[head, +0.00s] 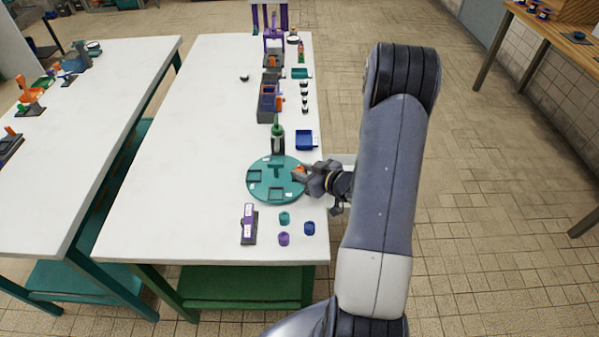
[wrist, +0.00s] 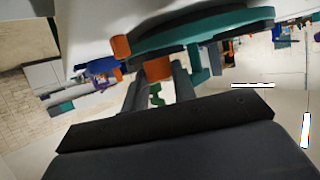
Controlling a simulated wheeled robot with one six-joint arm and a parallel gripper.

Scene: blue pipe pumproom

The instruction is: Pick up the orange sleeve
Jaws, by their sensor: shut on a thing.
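My gripper (head: 305,174) is at the right rim of the round teal turntable (head: 262,192). An orange piece (head: 298,170), which looks like the orange sleeve, shows at its fingertips in the head view, mostly hidden by the gripper. In the wrist view, my gripper (wrist: 157,82) is shut on an orange piece (wrist: 158,68) between its two fingers. A second orange piece (wrist: 121,47) shows beside it, near the teal rim (wrist: 200,30). I cannot tell whether the held sleeve touches the turntable.
Teal (head: 284,218), purple (head: 284,239) and blue (head: 309,228) sleeves stand on the white table (head: 170,200) in front of the turntable. A purple and white device (head: 249,223) stands to their left. A green bottle (head: 277,138) and blue tray (head: 306,140) are behind. The table's left side is clear.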

